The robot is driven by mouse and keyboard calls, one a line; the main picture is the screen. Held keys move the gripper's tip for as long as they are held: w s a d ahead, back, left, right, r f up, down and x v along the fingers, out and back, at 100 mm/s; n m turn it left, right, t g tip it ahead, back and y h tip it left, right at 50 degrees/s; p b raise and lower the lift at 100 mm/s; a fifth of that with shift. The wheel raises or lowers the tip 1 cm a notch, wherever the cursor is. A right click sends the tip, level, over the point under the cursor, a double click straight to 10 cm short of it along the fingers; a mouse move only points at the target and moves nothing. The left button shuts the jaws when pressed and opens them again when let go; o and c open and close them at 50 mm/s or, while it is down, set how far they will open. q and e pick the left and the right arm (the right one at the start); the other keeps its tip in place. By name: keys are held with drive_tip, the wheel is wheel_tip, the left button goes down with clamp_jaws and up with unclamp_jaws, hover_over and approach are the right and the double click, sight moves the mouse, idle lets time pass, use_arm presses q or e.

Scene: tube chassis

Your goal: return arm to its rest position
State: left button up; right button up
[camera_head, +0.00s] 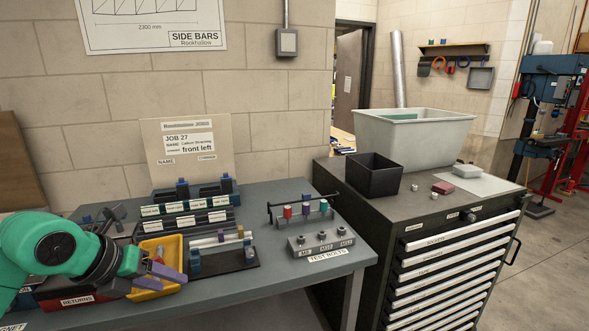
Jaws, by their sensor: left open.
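My left arm, green with a black wrist joint, comes in from the left edge. My left gripper (152,277) is at the lower left, over the front of a yellow bin (172,247) on the bench (285,274). Its jaws are open; parts of them are hard to tell from the purple pieces by the bin. I see nothing clearly held between them. The arm covers the left end of the bench and part of a red bin labelled RETURNS (77,301). My right gripper is not in view.
Labelled racks (185,227) stand behind the yellow bin, with a black fixture (225,262) to its right. A TEST BOLTS block (320,243) sits near the bench's right end. A drawer cabinet (398,223) stands to the right, bearing a black box (374,177) and a grey tub (412,140).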

use_arm(q)
drive_tip(key=d+r+m+t+h, duration=0.15)
drive_tip(key=d+r+h, duration=0.25)
drive_tip(key=d+h, duration=0.55)
drive_tip(key=d+r+n+t+h, duration=0.35)
drive_tip(key=r+n+t, duration=0.2)
drive_tip(key=r, duration=0.25)
drive_tip(key=w+a+f+n+t+y, duration=0.25)
drive_tip(key=a+n+t+y, duration=0.7)
drive_tip(key=n+y, duration=0.5)
drive_tip(key=s+a+f+n+g+y, duration=0.1)
drive_tip(key=a+f+n+g+y, duration=0.5)
drive_tip(key=f+n, duration=0.6)
drive_tip(key=s+d+f+n+g+h, duration=0.1)
drive_tip(key=s+d+f+g+h, duration=0.1)
drive_tip(key=s+f+g, duration=0.85)
drive_tip(key=s+d+f+n+g+h, duration=0.1)
drive_tip(key=s+d+f+g+h, duration=0.15)
drive_tip(key=s+f, duration=0.9)
wheel_tip(320, 180, down, 23)
drive_tip(key=w+g, duration=0.2)
drive_tip(key=s+a+f, duration=0.3)
drive_tip(key=s+f, duration=1.3)
drive_tip(key=s, duration=0.1)
drive_tip(key=shift+s+m+g+y, duration=0.3)
drive_tip(key=shift+m+g, duration=0.05)
drive_tip(key=shift+g, duration=0.1)
